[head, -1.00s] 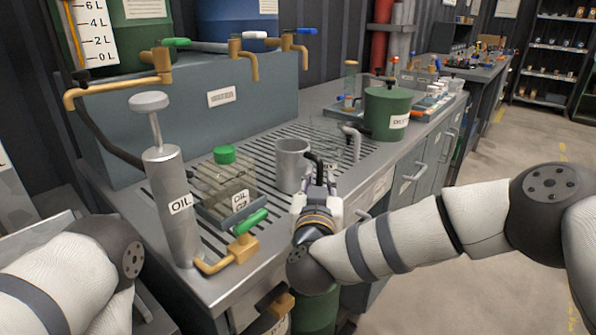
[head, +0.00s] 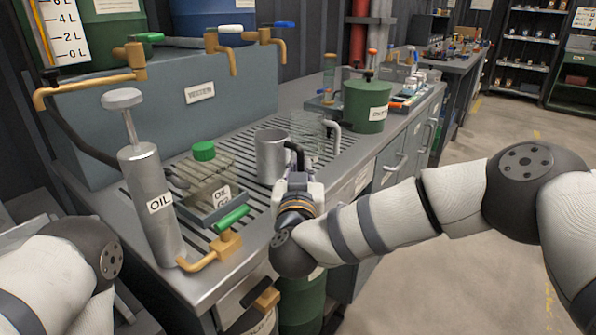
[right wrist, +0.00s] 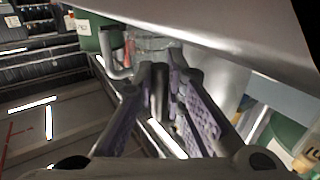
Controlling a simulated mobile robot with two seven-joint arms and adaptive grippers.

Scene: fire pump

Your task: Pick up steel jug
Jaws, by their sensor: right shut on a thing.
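The steel jug (head: 271,158), a grey open-topped cylinder with a black handle (head: 295,152), is upright over the slatted drain top of the bench. My right gripper (head: 297,176) is at the jug's near right side, shut on the handle. In the right wrist view the dark handle (right wrist: 160,92) is between the purple-padded fingers, and the pale jug body (right wrist: 222,76) is behind them. I cannot tell whether the jug's base touches the slats. Of my left arm only a link shows at the lower left; its gripper is out of view.
A clear glass jug (head: 308,135) stands close behind the steel jug. A green can (head: 365,106) is farther right. On the left are an oil bottle (head: 206,178) in a tray, a grey oil pump (head: 150,200) and a brass valve (head: 224,243). Brass taps (head: 232,50) overhang the bench.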

